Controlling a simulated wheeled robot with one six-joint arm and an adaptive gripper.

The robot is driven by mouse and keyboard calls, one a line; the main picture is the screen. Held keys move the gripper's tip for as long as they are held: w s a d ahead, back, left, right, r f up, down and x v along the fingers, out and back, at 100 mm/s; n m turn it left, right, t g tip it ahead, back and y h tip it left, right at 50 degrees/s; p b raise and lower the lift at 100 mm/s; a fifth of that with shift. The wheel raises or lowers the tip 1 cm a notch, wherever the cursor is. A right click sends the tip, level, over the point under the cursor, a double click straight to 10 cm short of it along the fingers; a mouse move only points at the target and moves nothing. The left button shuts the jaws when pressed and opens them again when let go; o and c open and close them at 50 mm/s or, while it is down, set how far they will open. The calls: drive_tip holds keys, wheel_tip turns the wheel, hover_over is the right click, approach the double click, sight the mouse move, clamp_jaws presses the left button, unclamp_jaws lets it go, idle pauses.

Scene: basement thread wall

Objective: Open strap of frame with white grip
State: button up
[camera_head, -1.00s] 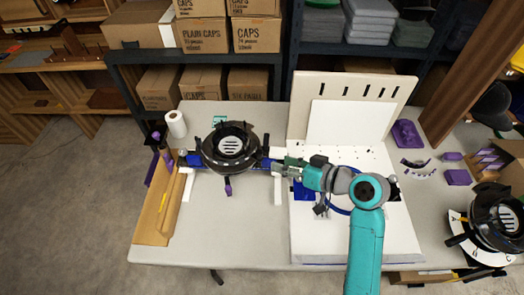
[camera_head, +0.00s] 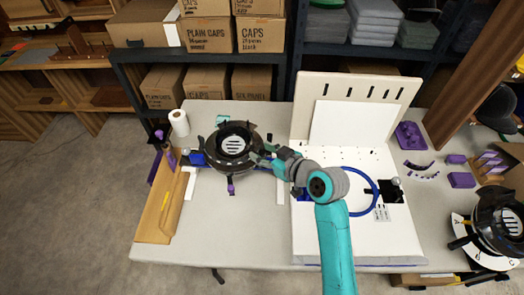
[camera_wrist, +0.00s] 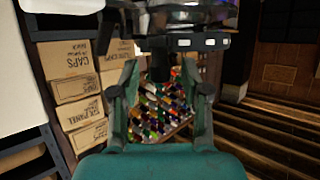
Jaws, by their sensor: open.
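A round black frame (camera_head: 216,146) with a slotted pale centre stands on the left part of the table. A purple grip (camera_head: 231,187) points from it toward the front; I cannot make out a white grip. My gripper (camera_head: 262,157) is at the frame's right side. In the wrist view my gripper (camera_wrist: 160,75) has its two fingers spread apart. A dark post (camera_wrist: 158,68) hangs between the fingertips, with no visible grip on it. The frame's dark underside or rim (camera_wrist: 185,42), with small white squares, crosses the top. The strap itself cannot be told apart clearly.
A second black frame (camera_head: 495,215) stands at the far right. A wooden piece (camera_head: 155,210) lines the left table edge. A white roll (camera_head: 179,122) stands behind; the front left table is clear.

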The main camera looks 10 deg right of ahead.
drive_tip(key=shift+w+a+f, duration=0.15)
drive_tip(key=shift+w+a, duration=0.05)
drive_tip(key=shift+w, duration=0.15)
clamp_jaws()
